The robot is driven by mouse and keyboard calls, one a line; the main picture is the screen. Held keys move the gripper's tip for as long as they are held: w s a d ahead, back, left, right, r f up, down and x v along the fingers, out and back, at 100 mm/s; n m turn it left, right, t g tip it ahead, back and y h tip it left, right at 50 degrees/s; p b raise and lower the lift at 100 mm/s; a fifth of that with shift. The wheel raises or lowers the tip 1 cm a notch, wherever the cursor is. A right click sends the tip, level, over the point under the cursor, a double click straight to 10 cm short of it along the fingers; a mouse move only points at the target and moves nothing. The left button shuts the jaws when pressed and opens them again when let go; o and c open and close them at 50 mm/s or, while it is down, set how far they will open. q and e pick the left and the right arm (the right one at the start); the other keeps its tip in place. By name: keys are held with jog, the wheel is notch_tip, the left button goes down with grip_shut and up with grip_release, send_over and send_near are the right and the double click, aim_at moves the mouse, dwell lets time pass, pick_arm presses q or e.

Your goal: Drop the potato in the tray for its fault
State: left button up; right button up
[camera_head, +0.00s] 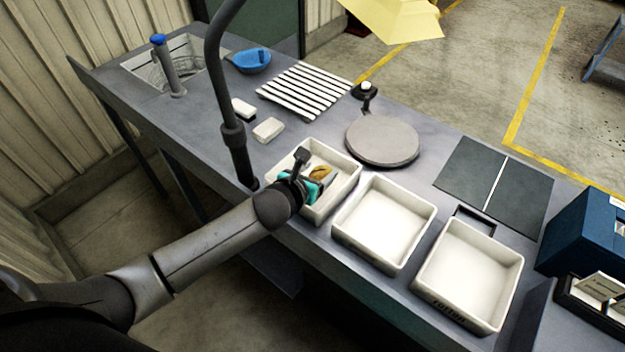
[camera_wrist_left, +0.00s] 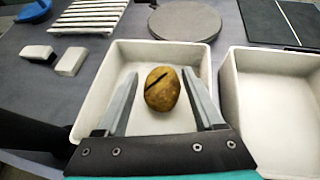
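The potato (camera_wrist_left: 162,88) is brown with a dark slit-like mark across its skin. It also shows in the head view (camera_head: 321,172), inside or just above the leftmost white tray (camera_wrist_left: 100,92). My left gripper (camera_wrist_left: 160,75) is over that tray, its fingers spread on either side of the potato, with a gap visible on both sides. I cannot tell whether the potato rests on the tray floor. The middle tray (camera_head: 347,243) and the right tray (camera_head: 424,280) look empty. My right gripper is not in view.
A round grey turntable (camera_head: 383,140) and a slatted white rack (camera_head: 304,91) stand behind the trays. Two small white blocks (camera_head: 268,129) lie left of them. A dark post (camera_head: 233,140) rises close to my left arm. A dark mat (camera_head: 470,172) lies at right.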

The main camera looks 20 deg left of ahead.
pick_arm(q)
jog(key=o, duration=0.4)
jog(key=p+v, duration=0.1)
jog(key=v, duration=1.4)
jog(key=shift+s, duration=0.2)
